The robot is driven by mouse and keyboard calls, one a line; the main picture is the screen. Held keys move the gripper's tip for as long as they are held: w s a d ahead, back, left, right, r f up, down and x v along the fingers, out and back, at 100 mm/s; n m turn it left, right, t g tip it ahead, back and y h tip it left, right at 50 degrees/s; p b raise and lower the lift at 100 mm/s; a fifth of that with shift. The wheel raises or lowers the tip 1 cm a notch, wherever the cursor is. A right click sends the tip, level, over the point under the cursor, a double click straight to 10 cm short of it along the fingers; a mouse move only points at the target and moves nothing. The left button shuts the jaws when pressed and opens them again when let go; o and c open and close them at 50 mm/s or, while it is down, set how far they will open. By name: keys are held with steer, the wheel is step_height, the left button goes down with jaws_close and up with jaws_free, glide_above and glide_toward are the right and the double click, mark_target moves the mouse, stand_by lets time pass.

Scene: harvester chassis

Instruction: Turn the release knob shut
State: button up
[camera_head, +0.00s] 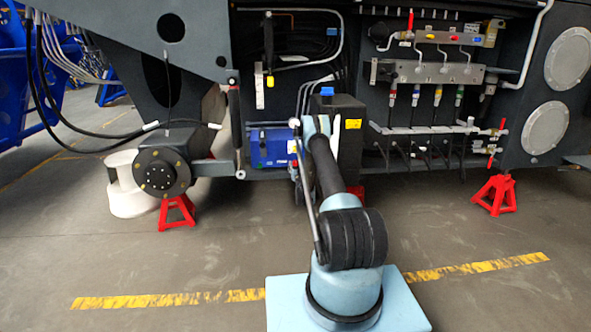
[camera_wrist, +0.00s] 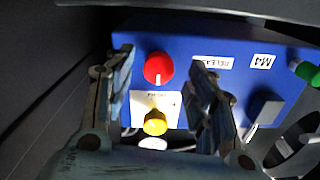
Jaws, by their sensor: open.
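A blue control box (camera_wrist: 215,50) fills the wrist view, and it also shows in the head view (camera_head: 268,150) low on the chassis. A round red knob (camera_wrist: 158,68) with a white mark sits on its face, with a yellow knob (camera_wrist: 155,123) below it in the picture. An upside-down label (camera_wrist: 213,63) reading "RELEA…" is right of the red knob, its end hidden by a finger. My gripper (camera_wrist: 161,59) is open, its fingers on either side of the red knob with gaps showing. I cannot tell the depth between fingertips and knob.
A green knob (camera_wrist: 306,71) and an "M4" label (camera_wrist: 262,62) are at the box's right. A dark block (camera_wrist: 265,108) sits near the right finger. In the head view, a black box (camera_head: 345,103) stands close beside my arm. Red stands (camera_head: 495,194) support the chassis; the front floor is clear.

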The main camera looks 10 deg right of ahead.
steer(key=s, duration=0.9)
